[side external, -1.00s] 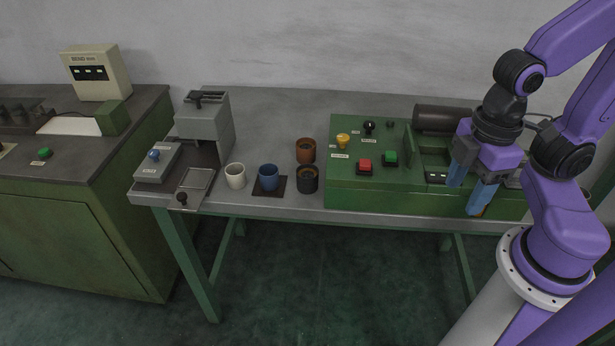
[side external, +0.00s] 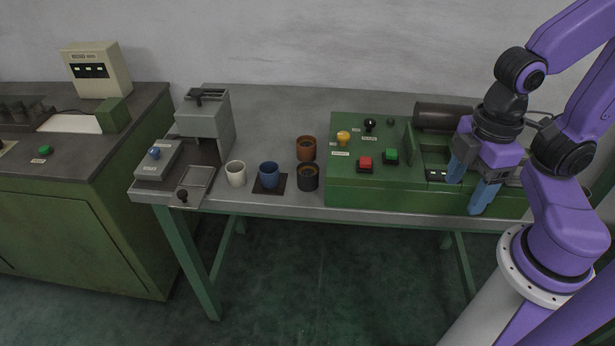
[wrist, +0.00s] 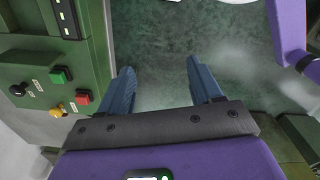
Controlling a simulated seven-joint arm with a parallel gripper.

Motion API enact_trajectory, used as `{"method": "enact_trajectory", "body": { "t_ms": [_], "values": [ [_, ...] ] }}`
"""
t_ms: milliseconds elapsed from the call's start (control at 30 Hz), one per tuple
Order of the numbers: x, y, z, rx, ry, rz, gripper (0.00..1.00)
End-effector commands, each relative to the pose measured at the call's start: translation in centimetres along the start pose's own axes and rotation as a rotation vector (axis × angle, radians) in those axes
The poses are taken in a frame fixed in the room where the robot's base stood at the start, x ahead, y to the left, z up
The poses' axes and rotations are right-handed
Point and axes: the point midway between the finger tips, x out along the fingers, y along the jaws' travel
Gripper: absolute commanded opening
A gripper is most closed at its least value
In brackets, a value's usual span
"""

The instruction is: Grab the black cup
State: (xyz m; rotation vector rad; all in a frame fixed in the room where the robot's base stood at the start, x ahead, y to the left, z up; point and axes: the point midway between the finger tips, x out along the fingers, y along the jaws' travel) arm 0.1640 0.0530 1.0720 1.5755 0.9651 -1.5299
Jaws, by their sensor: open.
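The black cup (side external: 308,180) stands upright on the grey table in the side external view, just left of the green machine and in front of a brown cup (side external: 306,148). My gripper (side external: 468,196) is at the right, by the front of the green machine, well to the right of the black cup. Its two blue fingers are apart with nothing between them. In the wrist view my gripper (wrist: 161,82) is open over the floor, and the black cup does not show there.
A blue cup (side external: 269,175) on a dark mat and a white cup (side external: 236,173) stand left of the black cup. The green machine (side external: 345,189) with knobs and buttons lies between the cups and my gripper. A grey press (side external: 208,120) stands at the table's left end.

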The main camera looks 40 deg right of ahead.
Motion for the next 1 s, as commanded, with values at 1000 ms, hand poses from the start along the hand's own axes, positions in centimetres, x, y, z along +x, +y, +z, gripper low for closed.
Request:
{"method": "enact_trajectory", "body": {
  "t_ms": [1000],
  "values": [
    [7.1, 11.4, -23.1, -0.727, -0.818, 0.455, 0.64]
  ]
}}
